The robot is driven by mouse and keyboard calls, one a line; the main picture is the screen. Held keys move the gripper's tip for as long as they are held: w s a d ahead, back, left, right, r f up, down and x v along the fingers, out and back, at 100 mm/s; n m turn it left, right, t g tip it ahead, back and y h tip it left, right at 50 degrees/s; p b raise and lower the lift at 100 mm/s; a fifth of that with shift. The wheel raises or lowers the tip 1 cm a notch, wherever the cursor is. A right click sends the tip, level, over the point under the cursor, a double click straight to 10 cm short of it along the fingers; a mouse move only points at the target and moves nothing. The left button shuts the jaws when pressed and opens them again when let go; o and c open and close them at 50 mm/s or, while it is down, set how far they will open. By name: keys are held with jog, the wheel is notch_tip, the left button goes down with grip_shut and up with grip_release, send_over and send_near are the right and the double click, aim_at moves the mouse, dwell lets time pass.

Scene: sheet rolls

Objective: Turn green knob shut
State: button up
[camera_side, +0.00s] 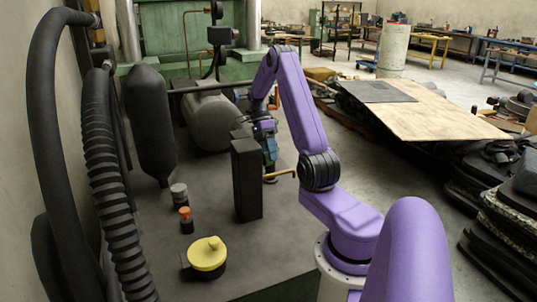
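My purple arm reaches up and over, and its end bends down behind a tall black box (246,180). My gripper (269,158) points down just right of this box and is partly hidden by it. Its fingers are too small and dark to tell open from shut. A small teal-blue part shows at the gripper's end; I cannot tell whether it belongs to the gripper or to a knob. A brass pipe (283,174) with a dark fitting lies just below the gripper. No clearly green knob is visible; contact cannot be made out.
A yellow round-lidded thing (207,254), an orange-topped bottle (186,220) and a grey-capped jar (179,195) stand on the dark table (240,240). A black cylinder (150,125) and ribbed hoses (105,165) are at left. A grey tank (210,122) lies behind.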

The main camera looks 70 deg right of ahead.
dwell(0.3)
jog(key=v, duration=1.2)
